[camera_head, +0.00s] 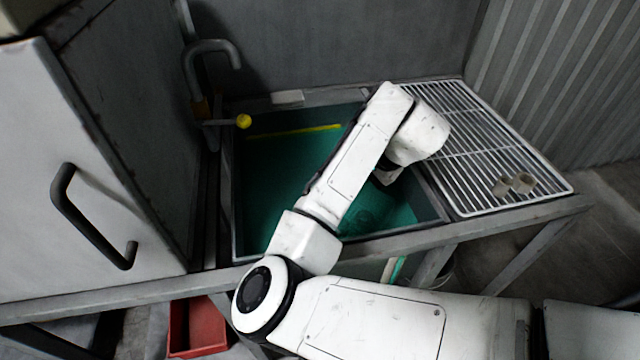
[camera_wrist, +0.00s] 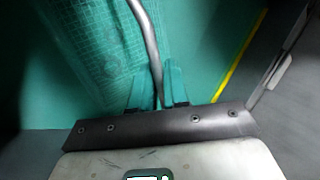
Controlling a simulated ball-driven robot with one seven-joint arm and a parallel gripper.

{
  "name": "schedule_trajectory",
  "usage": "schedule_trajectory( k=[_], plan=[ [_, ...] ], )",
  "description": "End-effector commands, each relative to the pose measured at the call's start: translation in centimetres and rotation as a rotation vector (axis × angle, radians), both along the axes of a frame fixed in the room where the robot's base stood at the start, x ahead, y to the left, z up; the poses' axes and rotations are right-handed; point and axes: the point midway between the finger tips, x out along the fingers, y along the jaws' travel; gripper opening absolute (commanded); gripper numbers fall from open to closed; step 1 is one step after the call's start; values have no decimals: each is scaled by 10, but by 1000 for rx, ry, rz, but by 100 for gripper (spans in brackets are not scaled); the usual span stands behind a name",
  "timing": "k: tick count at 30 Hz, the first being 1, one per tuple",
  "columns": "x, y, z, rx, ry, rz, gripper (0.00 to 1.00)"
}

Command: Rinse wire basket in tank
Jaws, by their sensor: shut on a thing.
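The tank (camera_head: 236,185) is a grey-rimmed basin of green liquid; the liquid (camera_wrist: 215,35) also fills much of the wrist view. The wire basket (camera_wrist: 90,45) shows in the wrist view as a fine mesh seen through the green liquid, at left. Its bent metal handle (camera_wrist: 147,30) rises to my gripper (camera_wrist: 157,88), whose teal fingers are shut on it. In the head view, a faint dark patch of the basket (camera_head: 368,217) shows in the liquid. My arm hides most of my gripper there. How deep the basket sits is hard to tell.
A tap with a yellow knob (camera_head: 243,121) stands at the tank's back left. A grey cabinet (camera_head: 90,190) borders the left. A red bin (camera_head: 195,328) sits below.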

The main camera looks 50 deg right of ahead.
Motion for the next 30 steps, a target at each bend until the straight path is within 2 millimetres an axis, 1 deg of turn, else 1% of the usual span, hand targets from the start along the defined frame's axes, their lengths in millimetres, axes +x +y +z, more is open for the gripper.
schedule_trajectory(
  k=[17, 30],
  plan=[
    [1, 0, 1, -2, -3, 0, 0],
    [1, 0, -11, -3, -2, 1, 0]
  ],
)
